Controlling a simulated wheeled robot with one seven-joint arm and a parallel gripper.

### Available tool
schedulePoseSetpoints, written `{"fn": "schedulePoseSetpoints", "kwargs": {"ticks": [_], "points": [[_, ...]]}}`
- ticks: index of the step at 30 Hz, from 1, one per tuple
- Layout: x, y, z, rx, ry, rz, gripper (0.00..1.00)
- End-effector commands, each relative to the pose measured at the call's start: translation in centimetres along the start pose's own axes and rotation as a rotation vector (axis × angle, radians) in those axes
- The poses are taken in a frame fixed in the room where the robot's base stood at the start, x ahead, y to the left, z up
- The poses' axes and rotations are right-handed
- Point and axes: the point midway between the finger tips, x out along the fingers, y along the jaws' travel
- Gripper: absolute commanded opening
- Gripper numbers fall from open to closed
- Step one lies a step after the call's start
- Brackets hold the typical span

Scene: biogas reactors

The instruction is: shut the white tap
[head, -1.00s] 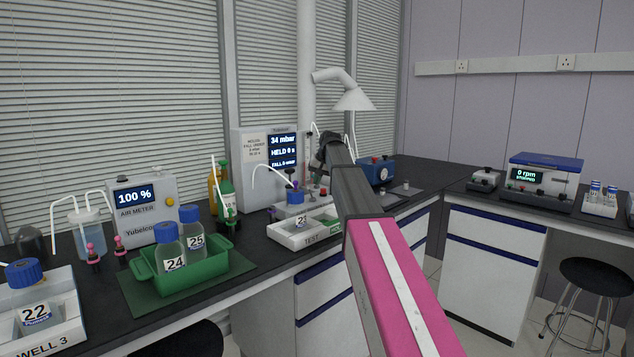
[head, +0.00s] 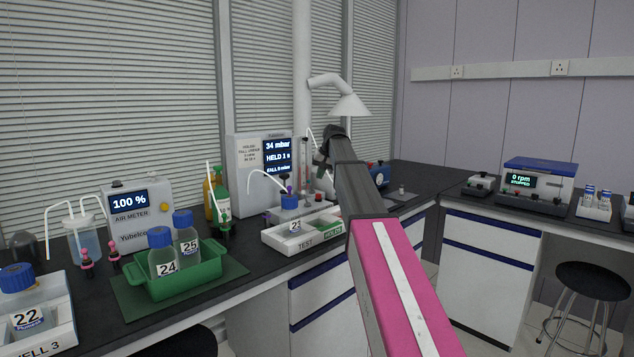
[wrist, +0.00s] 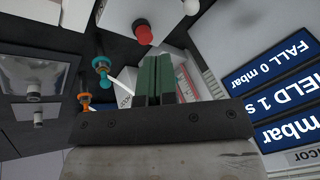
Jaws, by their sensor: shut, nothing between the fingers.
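My gripper (wrist: 155,80) shows in the wrist view as two dark green fingers pressed together, with nothing between them. A teal tap (wrist: 102,65) and an orange fitting (wrist: 85,84) are to the left of the fingers, and a red knob (wrist: 143,31) lies beyond the tips. A small white rounded piece (wrist: 191,7) is at the top edge; I cannot tell whether it is the white tap. No other white tap can be made out. In the head view my arm hides the fingertips, beside the pressure meter (head: 249,165) and behind the TEST tray (head: 283,246).
The meter reads 34 mbar, held 1 s. Bottle 21 (head: 296,226) is in the TEST tray. A green crate (head: 197,277) holds bottles 24 and 25. A white extraction hood (head: 350,104) hangs above. A blue instrument (head: 377,174) stands behind my arm.

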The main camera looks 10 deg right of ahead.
Motion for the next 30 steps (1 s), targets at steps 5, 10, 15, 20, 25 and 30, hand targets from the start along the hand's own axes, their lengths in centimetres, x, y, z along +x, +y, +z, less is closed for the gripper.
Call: {"fn": "schedulePoseSetpoints", "kwargs": {"ticks": [5, 10, 15, 20, 25, 30], "points": [[-2.8, -2.1, -2.5, -0.002, 0.001, -0.002, 0.00], [-5.0, -3.5, -3.9, -0.003, 0.001, -0.002, 0.00], [-6.1, -4.2, -4.7, -0.001, 0.000, -0.002, 0.00], [-6.5, -4.4, -4.9, -0.001, -0.001, -0.002, 0.00], [-6.5, -4.4, -4.8, -0.001, -0.001, -0.002, 0.00], [-6.5, -4.4, -4.8, -0.001, -0.001, -0.002, 0.00]]}}
